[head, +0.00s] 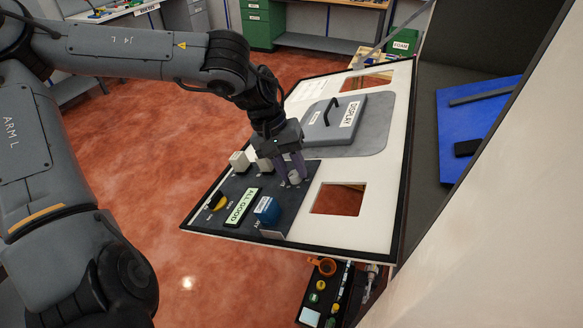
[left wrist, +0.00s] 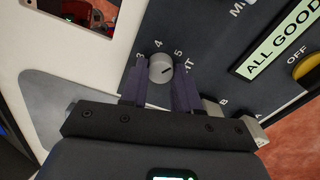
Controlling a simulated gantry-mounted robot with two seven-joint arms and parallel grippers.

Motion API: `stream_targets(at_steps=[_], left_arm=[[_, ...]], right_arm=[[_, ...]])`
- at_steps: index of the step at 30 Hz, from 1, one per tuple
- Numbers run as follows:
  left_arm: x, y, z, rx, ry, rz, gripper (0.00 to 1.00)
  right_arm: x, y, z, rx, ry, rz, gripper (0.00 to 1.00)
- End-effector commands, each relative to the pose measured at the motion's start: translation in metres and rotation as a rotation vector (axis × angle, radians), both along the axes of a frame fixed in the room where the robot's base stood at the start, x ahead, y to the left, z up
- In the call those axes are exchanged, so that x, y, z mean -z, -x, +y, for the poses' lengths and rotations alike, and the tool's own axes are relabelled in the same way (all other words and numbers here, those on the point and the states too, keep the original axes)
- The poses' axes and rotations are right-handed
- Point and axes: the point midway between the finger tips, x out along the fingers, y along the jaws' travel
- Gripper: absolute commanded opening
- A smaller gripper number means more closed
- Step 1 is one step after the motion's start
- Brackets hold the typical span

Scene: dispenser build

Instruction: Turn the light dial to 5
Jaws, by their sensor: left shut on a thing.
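The light dial is a small round grey-white knob (left wrist: 161,68) on the dark control panel (head: 232,188). Numerals 3, 4 and 5 are printed in an arc around it. A thin dark mark on its face slants toward the right finger, on the 5 side; the exact setting is hard to read. My left gripper (head: 294,176) reaches down over the panel. In the left wrist view its purple fingers (left wrist: 158,88) stand on both sides of the knob, shut on it. In the head view the fingers partly hide the dial. My right gripper is not in view.
The panel also carries an ALL GOOD display (head: 242,207), a yellow OFF knob (head: 217,202), a blue block (head: 267,210) and pale blocks (head: 239,161). A square opening (head: 339,199) is to the right.

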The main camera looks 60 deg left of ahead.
Motion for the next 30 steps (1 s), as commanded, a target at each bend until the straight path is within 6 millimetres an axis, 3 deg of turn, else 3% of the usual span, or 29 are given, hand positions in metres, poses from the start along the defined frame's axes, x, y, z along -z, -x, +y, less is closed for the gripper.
stream_targets(at_steps=[13,14,18,30], left_arm=[[-0.0026,-0.0003,-0.0019,0.018,0.000,-0.007,0.00],[-0.0026,-0.0003,-0.0019,0.018,0.000,-0.007,0.32],[-0.0021,-0.0002,-0.0014,0.015,-0.001,-0.006,0.54],[-0.0048,0.0006,0.0010,0.012,-0.004,-0.005,0.56]], right_arm=[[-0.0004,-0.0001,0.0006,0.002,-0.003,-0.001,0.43],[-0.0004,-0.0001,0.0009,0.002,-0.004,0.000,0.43],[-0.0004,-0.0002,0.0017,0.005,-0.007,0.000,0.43],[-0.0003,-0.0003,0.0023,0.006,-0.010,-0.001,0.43]])
